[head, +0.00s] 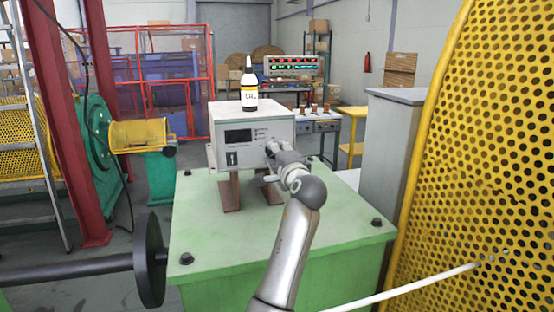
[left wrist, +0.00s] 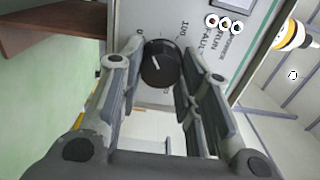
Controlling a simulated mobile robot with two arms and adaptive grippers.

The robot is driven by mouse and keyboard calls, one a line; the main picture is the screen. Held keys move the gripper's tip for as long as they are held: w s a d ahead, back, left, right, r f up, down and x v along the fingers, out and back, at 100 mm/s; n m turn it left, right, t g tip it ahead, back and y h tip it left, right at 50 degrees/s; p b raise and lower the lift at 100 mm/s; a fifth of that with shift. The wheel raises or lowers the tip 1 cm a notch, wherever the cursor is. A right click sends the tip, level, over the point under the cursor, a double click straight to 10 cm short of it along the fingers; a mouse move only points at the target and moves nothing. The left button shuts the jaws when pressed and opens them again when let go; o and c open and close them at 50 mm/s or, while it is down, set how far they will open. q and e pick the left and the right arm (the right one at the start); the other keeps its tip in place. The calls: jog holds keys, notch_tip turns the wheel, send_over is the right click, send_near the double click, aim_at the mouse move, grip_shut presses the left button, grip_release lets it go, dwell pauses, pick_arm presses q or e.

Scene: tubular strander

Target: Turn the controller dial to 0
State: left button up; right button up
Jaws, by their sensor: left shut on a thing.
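The controller (head: 252,138) is a pale grey box with a dark display, standing on brown legs on a green machine top. Its black round dial (left wrist: 161,64) shows in the left wrist view, with a white mark on its face and printed marks around it, among them "100". I cannot tell exactly which mark the white line points at. My left gripper (head: 270,150) is at the lower right of the controller's front, and its fingers hide the dial in the head view. In the left wrist view its fingers (left wrist: 153,76) are closed on the dial, one on each side.
A yellow perforated guard (head: 480,150) rises close on the right. A black disc (head: 149,260) on a shaft is at lower left.

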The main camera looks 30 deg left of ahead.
pick_arm(q)
jog(key=shift+f+n+b, duration=0.1)
jog(key=shift+n+b, duration=0.35)
jog(key=shift+n, duration=0.75)
jog(key=o, duration=1)
jog(key=v, duration=1.2)
